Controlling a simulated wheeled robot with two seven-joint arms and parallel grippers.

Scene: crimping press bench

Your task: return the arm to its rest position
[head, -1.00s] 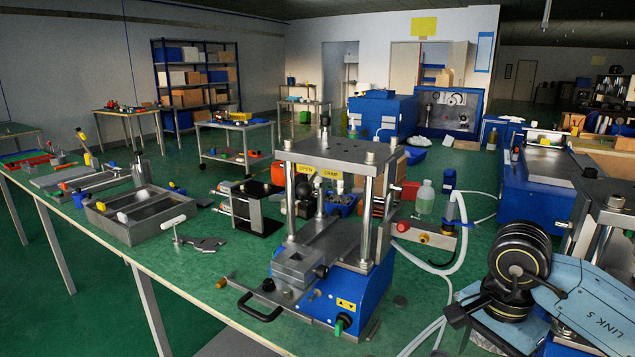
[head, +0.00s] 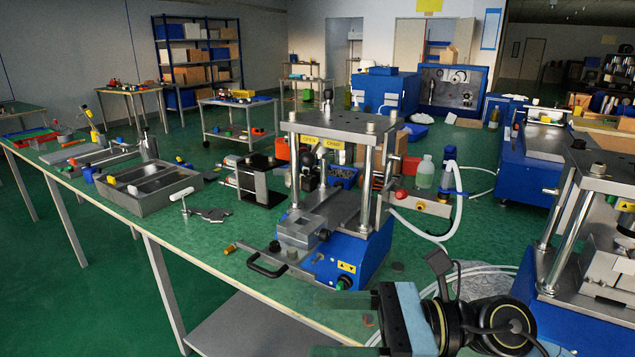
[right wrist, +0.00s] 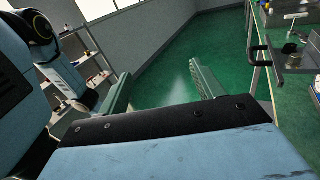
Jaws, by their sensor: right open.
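My right gripper (head: 338,326) is in the lower middle of the head view, at the front edge of the green bench (head: 225,237). Its fingers point left, apart, with nothing between them. In the right wrist view the two green fingers (right wrist: 162,92) also stand wide apart over green floor. The crimping press (head: 362,258), with its blue base and steel posts, stands on the bench behind the gripper, apart from it. My left gripper is not in view.
A second press (head: 587,215) stands at the right. A white hose (head: 452,222) runs from the red-knobbed valve block (head: 420,203) behind my right arm. A grey tray (head: 148,188) and a toggle clamp (head: 183,198) lie farther left. The floor left of the bench is clear.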

